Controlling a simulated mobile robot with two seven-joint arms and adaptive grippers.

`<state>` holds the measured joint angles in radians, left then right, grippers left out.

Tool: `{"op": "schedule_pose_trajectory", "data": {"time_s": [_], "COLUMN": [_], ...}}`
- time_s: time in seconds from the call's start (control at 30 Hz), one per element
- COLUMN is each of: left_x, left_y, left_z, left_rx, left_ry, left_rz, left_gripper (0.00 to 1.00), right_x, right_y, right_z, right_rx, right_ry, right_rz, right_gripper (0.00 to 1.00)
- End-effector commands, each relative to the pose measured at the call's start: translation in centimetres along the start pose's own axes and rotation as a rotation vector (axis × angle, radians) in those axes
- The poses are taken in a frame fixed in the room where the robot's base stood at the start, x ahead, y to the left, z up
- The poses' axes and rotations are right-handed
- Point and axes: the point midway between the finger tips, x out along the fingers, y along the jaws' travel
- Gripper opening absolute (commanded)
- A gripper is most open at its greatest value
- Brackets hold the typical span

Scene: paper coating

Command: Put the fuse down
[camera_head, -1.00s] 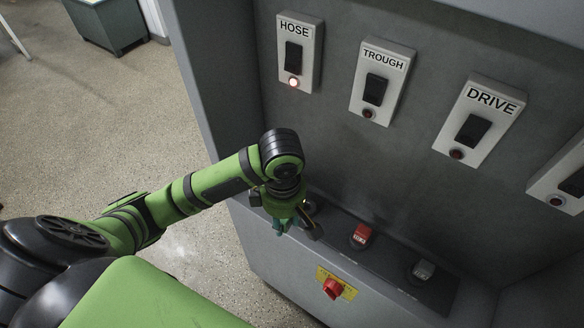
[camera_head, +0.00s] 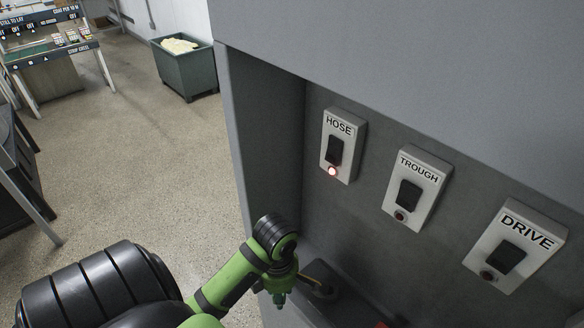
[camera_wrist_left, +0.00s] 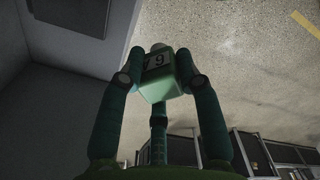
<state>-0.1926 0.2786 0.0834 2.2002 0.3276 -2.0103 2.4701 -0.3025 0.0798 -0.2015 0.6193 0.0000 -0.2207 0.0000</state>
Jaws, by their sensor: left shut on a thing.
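My left gripper (camera_wrist_left: 159,70) is shut on a pale green, block-shaped fuse (camera_wrist_left: 158,88) in the left wrist view. The fuse carries a light label with a dark figure that looks like a 9, and sits between the two fingertips. In the head view my left gripper (camera_head: 293,287) is low in the picture, at the left end of the grey cabinet's ledge. The fuse cannot be made out there. I cannot tell whether it touches anything. My right gripper is not in view.
The cabinet's back wall bears switches labelled HOSE (camera_head: 343,145), its lamp lit, TROUGH (camera_head: 416,188) and DRIVE (camera_head: 515,246), their lamps dark. A red piece (camera_head: 382,324) shows at the bottom edge. A green bin (camera_head: 187,75) stands on open floor.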

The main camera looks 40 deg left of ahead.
Motion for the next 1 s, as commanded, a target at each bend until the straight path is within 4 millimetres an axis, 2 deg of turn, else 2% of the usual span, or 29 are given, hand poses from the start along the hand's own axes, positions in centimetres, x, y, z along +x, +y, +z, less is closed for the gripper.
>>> {"op": "schedule_pose_trajectory", "data": {"time_s": [0.03,0.27,0.4,0.6,0.73,1.0], "left_x": [-0.1,-0.1,-0.5,-0.5,1.8,4.5], "left_y": [1.6,7.8,11.2,15.4,15.2,15.2], "left_z": [0.3,1.5,2.1,2.9,2.8,2.8], "left_rx": [-0.003,-0.004,-0.002,-0.002,0.001,0.001], "left_ry": [-0.001,-0.003,0.000,-0.001,0.002,0.002], "left_rz": [0.005,0.003,0.000,0.001,-0.005,-0.005], "left_gripper": [0.02,0.02,0.02,0.02,0.02,0.02], "right_x": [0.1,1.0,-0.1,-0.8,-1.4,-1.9], "right_y": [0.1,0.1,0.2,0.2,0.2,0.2], "right_z": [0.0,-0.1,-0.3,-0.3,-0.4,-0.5], "right_rx": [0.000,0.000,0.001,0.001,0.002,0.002], "right_ry": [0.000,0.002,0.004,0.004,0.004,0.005], "right_rz": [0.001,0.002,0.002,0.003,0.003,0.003], "right_gripper": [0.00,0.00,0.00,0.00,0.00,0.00]}}
